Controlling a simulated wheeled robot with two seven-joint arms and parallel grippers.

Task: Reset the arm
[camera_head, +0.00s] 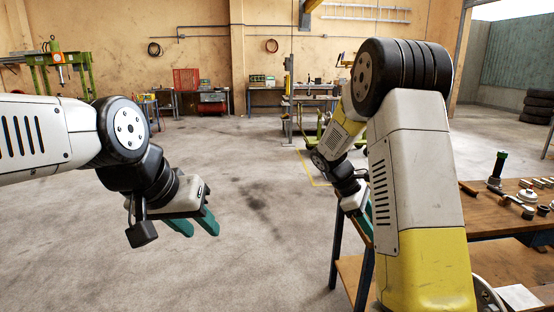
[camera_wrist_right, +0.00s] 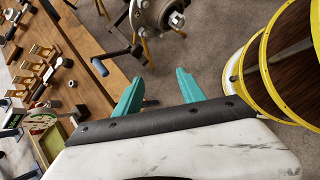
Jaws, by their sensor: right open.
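My left gripper (camera_head: 198,229) hangs above the bare concrete floor in the head view. Its two teal fingers are apart, with nothing seen between them. My right arm crosses the right half of the head view, and its gripper is mostly hidden behind the arm and beside the wooden table (camera_head: 500,224). In the right wrist view my right gripper (camera_wrist_right: 159,80) is open and empty, its teal fingers spread. A metal wheel hub (camera_wrist_right: 160,14) with studs is beyond the fingertips, apart from them.
In the right wrist view the wooden workbench (camera_wrist_right: 97,92) with several brass-coloured parts lies left of the fingers. A yellow-rimmed round object (camera_wrist_right: 264,60) is close on the right. Tyres (camera_head: 538,106) are stacked at the far right. The floor at centre left is clear.

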